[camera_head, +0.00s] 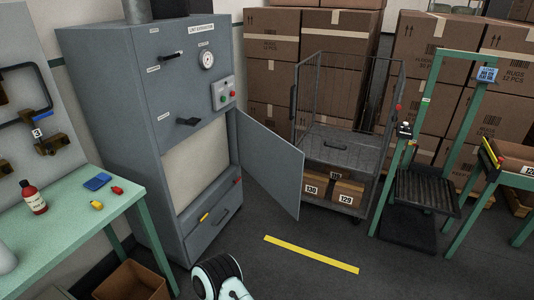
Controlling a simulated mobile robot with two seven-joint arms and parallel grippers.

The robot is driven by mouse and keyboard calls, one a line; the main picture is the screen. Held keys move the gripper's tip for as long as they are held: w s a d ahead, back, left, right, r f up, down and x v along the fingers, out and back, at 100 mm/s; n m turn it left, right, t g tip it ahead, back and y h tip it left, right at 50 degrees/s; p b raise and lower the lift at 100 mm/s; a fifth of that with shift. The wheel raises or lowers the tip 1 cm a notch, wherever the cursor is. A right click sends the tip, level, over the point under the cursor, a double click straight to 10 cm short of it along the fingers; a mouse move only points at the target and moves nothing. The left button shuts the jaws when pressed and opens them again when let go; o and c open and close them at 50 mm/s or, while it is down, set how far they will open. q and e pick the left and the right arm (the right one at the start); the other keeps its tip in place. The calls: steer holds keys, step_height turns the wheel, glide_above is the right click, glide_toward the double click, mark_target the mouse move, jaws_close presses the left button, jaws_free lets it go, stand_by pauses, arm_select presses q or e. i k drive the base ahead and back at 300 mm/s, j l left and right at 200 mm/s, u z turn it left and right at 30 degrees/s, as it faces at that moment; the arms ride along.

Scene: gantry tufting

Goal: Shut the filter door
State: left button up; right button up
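The filter door (270,165) is a flat grey panel on the lint extractor (110,95), a tall grey cabinet at the left. The door stands wide open, swung out from the right side of the opening. A pale beige filter panel (196,165) shows inside the opening. A black latch handle (188,122) sits on the cabinet front just above the opening. Neither of my grippers shows. A white and black rounded part at the bottom edge looks like one of my arm links.
A wire cage trolley (336,135) with boxes stands just behind the door. A green bench (60,235) with a red bottle (34,197) is at the left. A green frame (425,150) is at the right. Dark floor with a yellow stripe (310,254) lies clear in front.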

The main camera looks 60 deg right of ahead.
mark_target(277, 165)
steer(key=l, duration=0.65)
steer(key=l+z, duration=0.1)
steer(key=l, duration=0.6)
steer(key=l+z, duration=0.1)
steer(key=l, duration=0.55)
steer(key=i+l, duration=0.1)
steer(key=l, duration=0.55)
steer(key=l+z, duration=0.1)
steer(key=l, duration=0.55)
steer(key=i+l, duration=0.15)
steer(key=l, duration=0.5)
steer(key=l+z, duration=0.1)
steer(key=l, duration=0.6)
steer(key=i+l, duration=0.15)
steer(key=l, duration=0.5)
steer(key=z, duration=0.05)
